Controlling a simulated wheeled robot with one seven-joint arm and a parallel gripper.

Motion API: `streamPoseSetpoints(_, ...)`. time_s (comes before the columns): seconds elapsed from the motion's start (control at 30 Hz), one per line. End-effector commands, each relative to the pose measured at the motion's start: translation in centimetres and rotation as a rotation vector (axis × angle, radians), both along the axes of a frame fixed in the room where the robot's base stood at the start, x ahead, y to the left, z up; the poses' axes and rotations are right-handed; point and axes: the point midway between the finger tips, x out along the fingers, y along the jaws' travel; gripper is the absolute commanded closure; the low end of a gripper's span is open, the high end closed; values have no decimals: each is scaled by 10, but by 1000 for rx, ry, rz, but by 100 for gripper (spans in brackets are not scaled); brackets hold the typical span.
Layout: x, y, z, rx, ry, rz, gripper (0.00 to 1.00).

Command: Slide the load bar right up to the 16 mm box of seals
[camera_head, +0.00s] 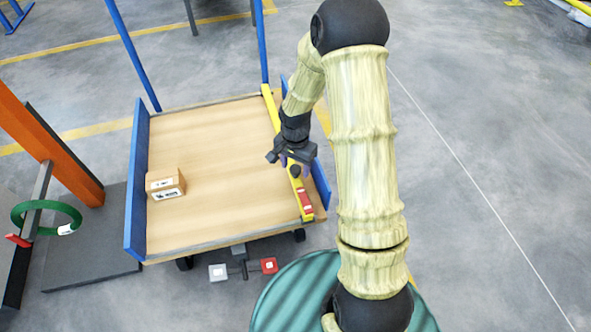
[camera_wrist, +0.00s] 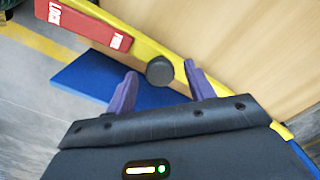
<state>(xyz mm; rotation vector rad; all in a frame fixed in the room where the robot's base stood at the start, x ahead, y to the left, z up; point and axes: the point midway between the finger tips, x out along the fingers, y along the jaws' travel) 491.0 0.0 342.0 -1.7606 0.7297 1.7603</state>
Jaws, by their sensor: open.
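The load bar (camera_head: 271,107) is a long yellow bar along the right side of a wooden cart deck. It carries a black round knob (camera_head: 296,171) and a red label (camera_head: 305,201). A brown cardboard box (camera_head: 166,183) with white labels sits near the deck's left side, well apart from the bar; its size marking is too small to read. My gripper (camera_head: 291,160) is open at the bar. In the wrist view, the knob (camera_wrist: 159,71) shows between my purple fingertips (camera_wrist: 160,69), with gaps on both sides; depth around it is unclear.
The deck (camera_head: 215,150) is bare between box and bar. Blue side boards (camera_head: 138,180) and upright blue posts (camera_head: 134,55) edge the cart. An orange post (camera_head: 50,145) and a green ring (camera_head: 46,206) stand left of it.

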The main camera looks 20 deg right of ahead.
Motion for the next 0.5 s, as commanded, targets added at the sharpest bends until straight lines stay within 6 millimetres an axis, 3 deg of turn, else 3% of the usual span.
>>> streamPoseSetpoints(0.3, 0, 0, -3, 0, 0, 0, 46)
streamPoseSetpoints(0.5, 0, 0, -3, 0, 0, 0, 84)
